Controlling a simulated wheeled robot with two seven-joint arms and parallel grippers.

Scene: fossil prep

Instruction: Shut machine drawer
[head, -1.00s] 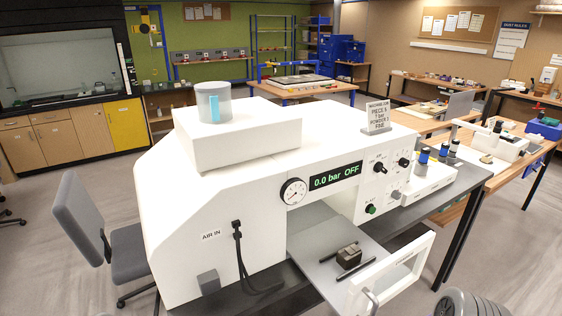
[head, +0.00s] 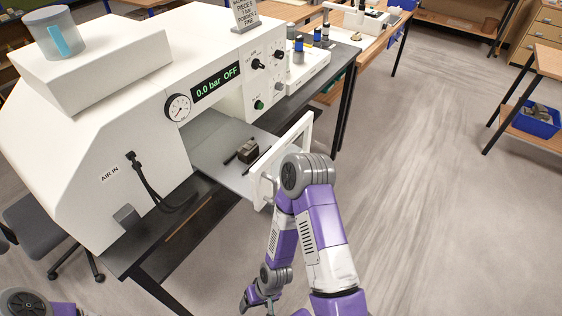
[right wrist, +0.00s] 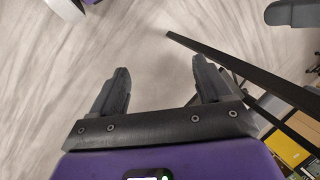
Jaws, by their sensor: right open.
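The white machine (head: 110,130) stands on a dark bench, and its display reads 0.0 bar OFF. Its drawer is pulled out, with a grey tray (head: 213,158) and a white front panel (head: 295,140) that has a white handle (head: 267,186). A small dark block (head: 248,152) and thin dark bars lie on the tray. My right gripper (head: 257,303) is low in front of the bench, below and apart from the drawer handle. In the right wrist view my right gripper (right wrist: 162,85) is open and empty, over floor. My right arm hides part of the front panel. My left gripper is out of view.
A grey cup (head: 52,35) stands on the machine's top box. A black hose (head: 145,185) hangs from the machine's front. The dark bench edge and legs lie below the drawer. The floor (head: 420,200) to the right is clear.

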